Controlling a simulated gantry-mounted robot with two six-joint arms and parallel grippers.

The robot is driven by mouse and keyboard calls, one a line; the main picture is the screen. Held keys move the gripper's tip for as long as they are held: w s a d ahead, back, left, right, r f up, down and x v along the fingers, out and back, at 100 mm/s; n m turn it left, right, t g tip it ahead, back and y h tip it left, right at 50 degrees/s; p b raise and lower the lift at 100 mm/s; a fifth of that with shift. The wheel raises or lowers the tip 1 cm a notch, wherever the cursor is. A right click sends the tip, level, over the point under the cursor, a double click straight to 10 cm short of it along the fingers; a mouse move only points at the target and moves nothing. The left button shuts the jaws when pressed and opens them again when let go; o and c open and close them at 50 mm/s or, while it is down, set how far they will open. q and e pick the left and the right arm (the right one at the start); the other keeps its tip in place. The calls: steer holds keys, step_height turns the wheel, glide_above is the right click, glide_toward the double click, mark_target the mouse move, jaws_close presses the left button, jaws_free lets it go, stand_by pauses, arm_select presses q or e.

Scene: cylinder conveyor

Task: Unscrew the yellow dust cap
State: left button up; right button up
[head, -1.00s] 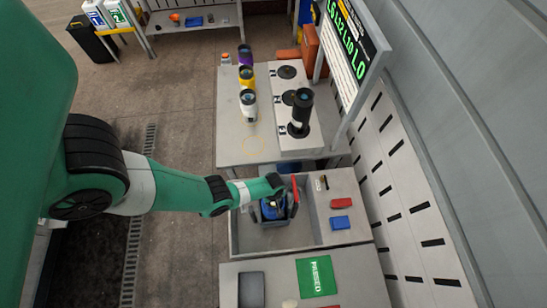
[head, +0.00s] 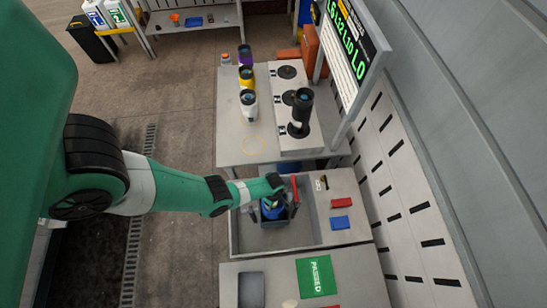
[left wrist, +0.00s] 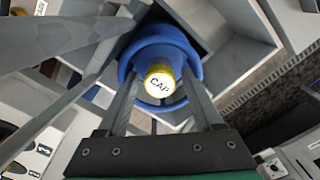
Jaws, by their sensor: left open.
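The yellow dust cap (left wrist: 159,82), marked "CAP", sits on the end of a blue cylinder (left wrist: 166,42) and faces the left wrist camera. In the head view the blue cylinder (head: 271,211) stands in the grey tray (head: 236,238), and my gripper hides its cap. My left gripper (head: 277,186) is over the cylinder from the left. In the left wrist view its two fingers lie on either side of the cap, open, with gaps to the cap visible. My right gripper is not in view.
A dark red upright part (head: 295,190) stands right beside the gripper. A red block (head: 341,202) and a blue block (head: 340,222) lie on the right-hand surface. White (head: 248,108), yellow (head: 246,78) and black (head: 300,112) cylinders stand on the table behind. A green "PASSED" mat (head: 316,276) lies in front.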

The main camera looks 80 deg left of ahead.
arm_select(q)
steer(key=shift+r+p, duration=1.35)
steer(key=shift+f, duration=0.1)
steer(key=m, duration=0.6)
steer(key=m, duration=0.6)
